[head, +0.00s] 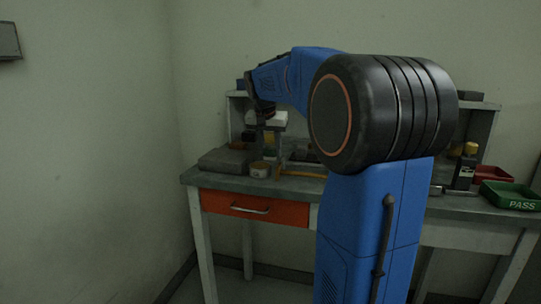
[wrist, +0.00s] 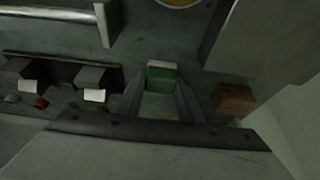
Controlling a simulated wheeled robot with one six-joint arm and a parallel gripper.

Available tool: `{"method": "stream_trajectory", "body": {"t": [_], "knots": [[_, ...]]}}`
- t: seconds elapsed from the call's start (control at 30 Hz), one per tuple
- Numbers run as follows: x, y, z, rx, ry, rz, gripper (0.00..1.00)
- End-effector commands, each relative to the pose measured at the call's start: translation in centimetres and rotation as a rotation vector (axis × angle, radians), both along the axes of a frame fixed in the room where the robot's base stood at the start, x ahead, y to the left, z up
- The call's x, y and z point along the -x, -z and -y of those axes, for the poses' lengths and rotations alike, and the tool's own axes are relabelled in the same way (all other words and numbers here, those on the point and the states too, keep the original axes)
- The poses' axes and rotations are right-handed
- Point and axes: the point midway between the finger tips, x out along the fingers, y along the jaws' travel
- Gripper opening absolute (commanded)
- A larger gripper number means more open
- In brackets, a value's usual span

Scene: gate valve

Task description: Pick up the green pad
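The green pad (wrist: 163,78) shows in the wrist view as a small green block with a pale edge, near the middle of the picture. My gripper (wrist: 161,92) comes up from below it, with its two grey fingers apart on either side. The pad lies between or just beyond the fingertips; I cannot tell whether they touch it. In the head view, a small green patch, likely the pad (head: 270,152), shows on the bench under my gripper (head: 265,112), mostly hidden.
The grey bench (head: 300,186) has an orange drawer (head: 234,205) and a back shelf. A brown block (wrist: 234,98) is right of the pad, and dark blocks with white labels (wrist: 95,95) are left. A round tin (head: 260,170) and a green PASS tray (head: 508,196) stand on the bench.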

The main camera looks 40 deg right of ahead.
Motion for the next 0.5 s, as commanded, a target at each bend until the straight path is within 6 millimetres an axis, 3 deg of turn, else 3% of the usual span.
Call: {"method": "stream_trajectory", "body": {"t": [0.33, 0.5], "knots": [[0.0, -0.3, 0.0, 0.000, 0.000, 0.001, 0.11], [0.0, -2.4, 0.0, 0.001, 0.000, 0.004, 0.11]]}}
